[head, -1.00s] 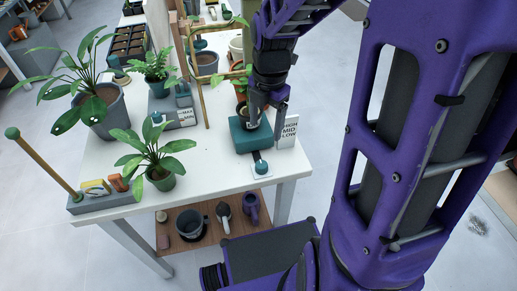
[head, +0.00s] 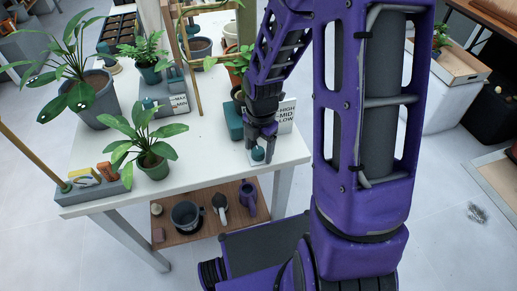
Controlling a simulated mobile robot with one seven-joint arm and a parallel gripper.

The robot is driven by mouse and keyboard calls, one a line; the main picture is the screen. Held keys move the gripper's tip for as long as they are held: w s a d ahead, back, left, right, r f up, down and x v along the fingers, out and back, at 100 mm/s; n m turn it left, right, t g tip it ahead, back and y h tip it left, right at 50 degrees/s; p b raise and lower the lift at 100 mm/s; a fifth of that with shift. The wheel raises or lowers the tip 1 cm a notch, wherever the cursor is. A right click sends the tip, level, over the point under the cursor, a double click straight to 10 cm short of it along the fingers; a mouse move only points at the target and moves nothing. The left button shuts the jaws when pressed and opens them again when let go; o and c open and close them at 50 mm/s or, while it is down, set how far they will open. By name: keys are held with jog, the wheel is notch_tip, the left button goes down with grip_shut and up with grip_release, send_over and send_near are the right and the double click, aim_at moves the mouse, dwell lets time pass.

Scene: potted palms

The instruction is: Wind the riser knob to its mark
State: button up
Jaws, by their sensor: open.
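The riser is a teal block (head: 233,121) near the right end of the white table, partly hidden behind my arm. Its knob (head: 258,154), small and teal, sits on a pale base at the table's front edge. A white card (head: 287,114) marked HIGH, MID, LOW stands just behind and right of the knob. My gripper (head: 260,149) points down at the knob with its fingers apart, one on each side of it in this view. I cannot tell whether the fingers touch the knob.
A leafy plant in a green pot (head: 153,166) stands left of the riser. A grey block with a second lettered card (head: 179,103) is farther back. A grey tray (head: 95,191) holds small items at front left. A wooden shelf (head: 201,231) with pots hangs below.

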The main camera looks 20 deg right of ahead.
grip_shut()
dwell(0.4)
